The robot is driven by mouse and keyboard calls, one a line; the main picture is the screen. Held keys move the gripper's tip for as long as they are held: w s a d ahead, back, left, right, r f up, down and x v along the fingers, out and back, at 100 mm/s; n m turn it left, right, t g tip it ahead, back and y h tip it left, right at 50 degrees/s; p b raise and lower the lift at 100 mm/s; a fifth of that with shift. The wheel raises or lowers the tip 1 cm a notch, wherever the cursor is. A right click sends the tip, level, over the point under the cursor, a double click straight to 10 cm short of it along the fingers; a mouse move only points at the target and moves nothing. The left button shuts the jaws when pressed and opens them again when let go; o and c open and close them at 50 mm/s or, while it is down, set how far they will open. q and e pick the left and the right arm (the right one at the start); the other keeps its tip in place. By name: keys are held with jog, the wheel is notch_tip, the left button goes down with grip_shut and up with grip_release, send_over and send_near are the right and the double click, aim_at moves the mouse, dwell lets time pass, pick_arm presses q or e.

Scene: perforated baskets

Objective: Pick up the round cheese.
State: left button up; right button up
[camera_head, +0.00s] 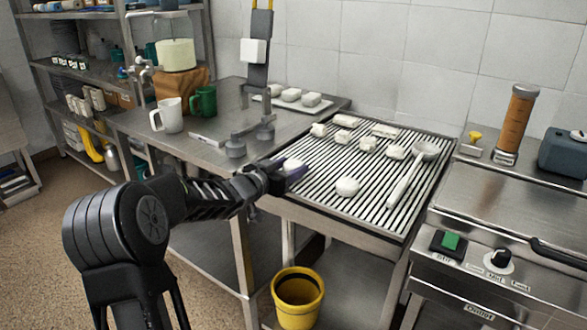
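A round white cheese (347,186) lies on the slatted metal rack (335,205), near its front. Another rounded white piece (292,164) lies at the rack's left edge, partly hidden behind my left gripper. My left gripper (293,174) is over the front left edge of the rack, left of the round cheese and apart from it. Its fingers are dark and seen from the side, so I cannot tell whether they are open or shut. My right gripper is not in view.
Several smaller white pieces (367,144) lie at the back of the rack. A long-handled ladle (408,174) lies along its right side. A white mug (168,115) and a green mug (204,101) stand on the left counter. A yellow bucket (298,311) stands below.

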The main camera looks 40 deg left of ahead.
pick_arm(q)
jog(key=c, duration=0.9)
jog(key=shift+r, duration=0.15)
notch_tip(320, 180, up, 10)
jog(key=p, duration=0.4)
jog(key=shift+d, duration=0.1)
jog(key=w+d+r+h+p, duration=0.15)
jog(key=w+d+p, duration=0.3)
jog(key=d, duration=0.55)
jog(key=n+g+y+p, duration=0.1)
jog(key=n+g+y, duration=0.1)
jog(key=n+y, duration=0.6)
send_over(292, 166)
notch_tip(292, 166, down, 6)
jog(key=shift+a+r+m+y, duration=0.1)
jog(key=shift+m+y, duration=0.75)
jog(key=shift+m, duration=0.15)
jog(key=shift+w, duration=0.1)
